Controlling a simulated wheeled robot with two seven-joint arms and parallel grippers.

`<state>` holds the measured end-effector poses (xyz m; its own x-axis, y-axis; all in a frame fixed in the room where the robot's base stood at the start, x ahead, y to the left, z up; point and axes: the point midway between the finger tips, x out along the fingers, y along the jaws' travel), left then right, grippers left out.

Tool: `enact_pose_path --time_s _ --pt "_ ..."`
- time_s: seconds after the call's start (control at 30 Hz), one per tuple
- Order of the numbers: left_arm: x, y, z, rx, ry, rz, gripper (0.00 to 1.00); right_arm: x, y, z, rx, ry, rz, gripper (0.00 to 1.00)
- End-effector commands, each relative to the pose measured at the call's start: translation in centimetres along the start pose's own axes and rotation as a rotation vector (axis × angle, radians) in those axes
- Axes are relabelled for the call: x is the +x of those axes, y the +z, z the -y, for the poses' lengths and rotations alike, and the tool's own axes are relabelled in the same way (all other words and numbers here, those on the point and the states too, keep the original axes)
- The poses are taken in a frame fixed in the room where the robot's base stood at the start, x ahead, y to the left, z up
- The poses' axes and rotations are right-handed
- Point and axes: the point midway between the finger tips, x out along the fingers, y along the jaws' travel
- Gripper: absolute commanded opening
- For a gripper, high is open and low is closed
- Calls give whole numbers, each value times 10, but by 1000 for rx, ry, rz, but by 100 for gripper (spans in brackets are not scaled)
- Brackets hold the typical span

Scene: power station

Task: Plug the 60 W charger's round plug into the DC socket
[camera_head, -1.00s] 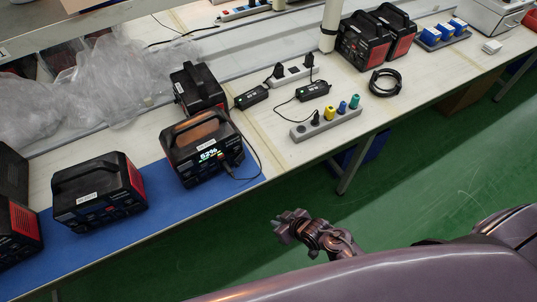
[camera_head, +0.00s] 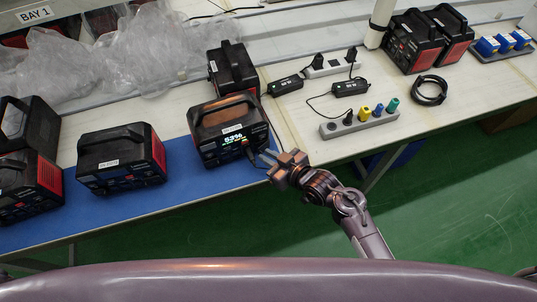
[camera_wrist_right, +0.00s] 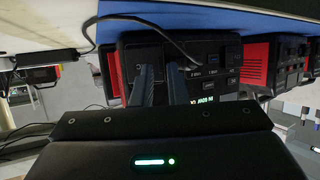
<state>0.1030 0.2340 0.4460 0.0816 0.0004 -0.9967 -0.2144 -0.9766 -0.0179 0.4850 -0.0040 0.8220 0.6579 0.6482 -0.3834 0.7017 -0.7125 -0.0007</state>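A black power station (camera_head: 220,115) with a lit display reading about 53% stands on the blue mat. A thin dark cable runs to its front, where a plug (camera_head: 247,144) appears seated at the lower right of the panel. The cable seems to come from the left black charger (camera_head: 286,85); its label is too small to read surely. My right gripper (camera_head: 268,161) is just in front of that panel. In the right wrist view its two fingers (camera_wrist_right: 161,85) are apart before the inverted station front (camera_wrist_right: 215,70), with the cable (camera_wrist_right: 160,25) reaching a plug beside the right finger. My left gripper is out of view.
A second charger (camera_head: 350,88) lies right of the first. A grey strip (camera_head: 345,126) with coloured plugs, a white strip (camera_head: 328,68) and a coiled cable (camera_head: 429,91) lie on the bench. More power stations (camera_head: 122,160) stand left and behind. The floor in front is clear.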

Motion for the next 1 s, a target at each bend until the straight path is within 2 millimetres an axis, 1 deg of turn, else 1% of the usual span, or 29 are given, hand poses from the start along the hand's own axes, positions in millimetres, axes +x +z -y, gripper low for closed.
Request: enact_pose_path --time_s 0.1,0.3,0.33,0.4,0.43,0.73,1.0 --pt "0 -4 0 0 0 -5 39 5 0 0 0 0 0 13" --pt "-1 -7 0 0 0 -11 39 5 0 0 -1 0 0 13" --pt "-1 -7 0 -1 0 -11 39 5 0 0 0 0 0 12" --pt "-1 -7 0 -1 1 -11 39 5 0 0 0 0 0 3" --pt "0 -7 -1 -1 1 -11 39 5 0 0 0 0 0 0" --pt "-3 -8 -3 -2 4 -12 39 7 -1 3 13 25 -1 0" --pt "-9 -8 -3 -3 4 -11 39 15 -5 9 83 188 -2 0"
